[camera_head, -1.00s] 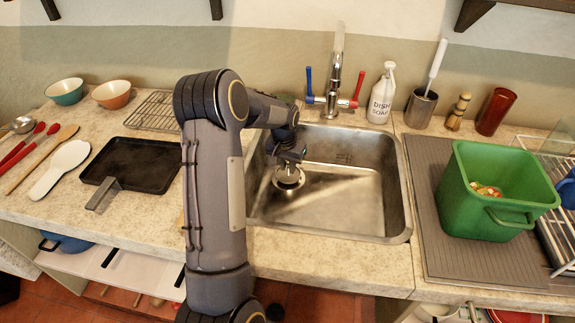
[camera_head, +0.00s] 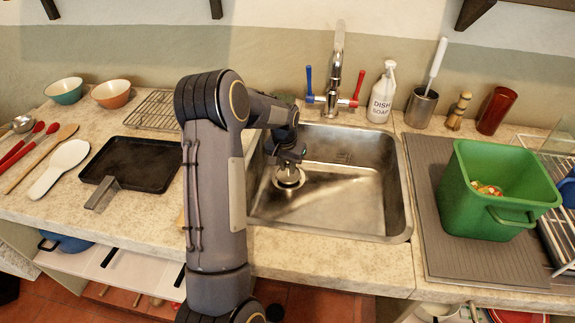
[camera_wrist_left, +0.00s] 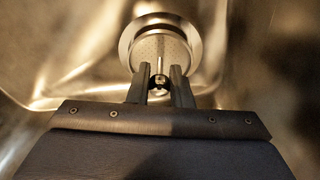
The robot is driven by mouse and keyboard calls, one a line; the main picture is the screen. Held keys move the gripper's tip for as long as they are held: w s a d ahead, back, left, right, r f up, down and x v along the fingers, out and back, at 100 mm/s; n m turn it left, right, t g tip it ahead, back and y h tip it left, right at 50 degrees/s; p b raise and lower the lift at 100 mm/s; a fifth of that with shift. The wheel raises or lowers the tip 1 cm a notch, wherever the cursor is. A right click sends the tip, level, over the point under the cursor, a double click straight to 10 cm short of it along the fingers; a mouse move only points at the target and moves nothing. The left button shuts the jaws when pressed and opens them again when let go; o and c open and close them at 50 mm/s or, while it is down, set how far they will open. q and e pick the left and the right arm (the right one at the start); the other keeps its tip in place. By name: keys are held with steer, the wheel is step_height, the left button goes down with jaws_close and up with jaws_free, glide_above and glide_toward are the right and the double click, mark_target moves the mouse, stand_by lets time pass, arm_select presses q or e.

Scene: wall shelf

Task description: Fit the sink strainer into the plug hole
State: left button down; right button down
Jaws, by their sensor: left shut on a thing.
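The steel sink strainer (camera_wrist_left: 150,50) shows in the left wrist view as a perforated basket with a thin upright stem and small knob. My left gripper (camera_wrist_left: 159,84) is shut on its knob. In the head view, my left gripper (camera_head: 289,160) is low in the left part of the sink (camera_head: 350,205), above the hole, and partly hides the strainer. My right gripper is not in view.
The tap (camera_head: 335,75) with blue and red levers stands behind the sink. A soap bottle (camera_head: 381,95) stands behind it too. A green bin (camera_head: 495,195) is on the right drainboard; a black tray (camera_head: 135,163) is left of my arm. The sink's right half is empty.

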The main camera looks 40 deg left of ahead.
mark_target(287, 166)
arm_select(q)
steer(key=shift+f+b, duration=0.65)
steer(key=shift+f, duration=0.4)
steer(key=c, duration=1.2)
jaws_free()
steer(key=shift+c, duration=0.2)
steer(key=shift+r, duration=0.15)
steer(key=r, duration=0.5)
steer(key=s+r, duration=0.1)
steer(key=r, duration=0.1)
steer(key=shift+d+r, duration=0.15)
steer(key=shift+r, duration=0.15)
steer(key=s+d+r+t+h+p, duration=0.2)
steer(key=s+d+r+t+p, duration=0.15)
steer(key=s+d+r, duration=1)
steer(key=s+d+r+m+h+p, duration=0.1)
steer(key=s+d+h+p, duration=0.1)
steer(key=s+d, duration=0.7)
steer(key=s, duration=0.4)
steer(key=shift+s+d, duration=0.15)
steer(key=shift+s, duration=0.05)
